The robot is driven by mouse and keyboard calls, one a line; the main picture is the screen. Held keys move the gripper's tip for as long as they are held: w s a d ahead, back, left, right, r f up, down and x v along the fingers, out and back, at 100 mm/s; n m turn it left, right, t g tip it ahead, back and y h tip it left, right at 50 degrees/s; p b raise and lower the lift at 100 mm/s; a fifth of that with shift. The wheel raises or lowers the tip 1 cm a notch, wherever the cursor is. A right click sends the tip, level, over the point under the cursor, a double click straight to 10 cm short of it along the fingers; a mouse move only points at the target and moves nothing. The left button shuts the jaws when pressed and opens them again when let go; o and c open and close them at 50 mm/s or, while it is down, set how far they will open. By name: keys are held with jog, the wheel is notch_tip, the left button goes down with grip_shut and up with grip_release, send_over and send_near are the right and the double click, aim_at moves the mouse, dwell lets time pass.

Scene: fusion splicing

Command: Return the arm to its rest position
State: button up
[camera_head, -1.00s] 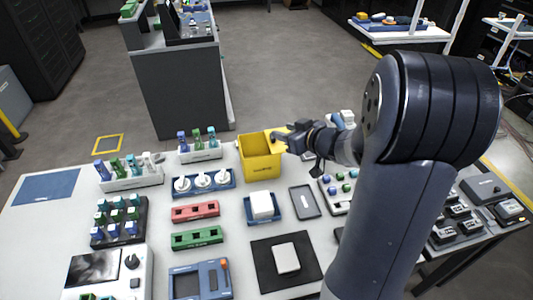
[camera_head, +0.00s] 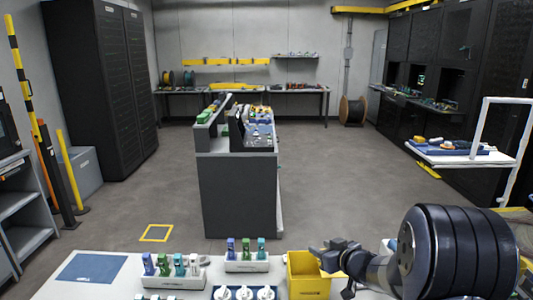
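My arm reaches in from the lower right of the head view, its large dark joint near the right edge. My gripper (camera_head: 318,252) is at the arm's left end, over the right part of the yellow bin (camera_head: 306,284) as seen here. It is small and seen from behind, so I cannot tell whether its fingers are open or shut, or whether it holds anything. The rest of the arm is cut off by the bottom edge.
Open floor (camera_head: 340,180) lies behind, with a white side bench (camera_head: 450,160) at right.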

jog(key=shift+w+a+r+p, duration=0.2)
jog(key=shift+w+r+p, duration=0.2)
jog(key=shift+r+p, duration=0.55)
jog(key=shift+w+a+r+p, duration=0.15)
jog(key=shift+w+r+p, duration=0.35)
jog(key=shift+p, duration=0.75)
jog(key=shift+s, duration=0.15)
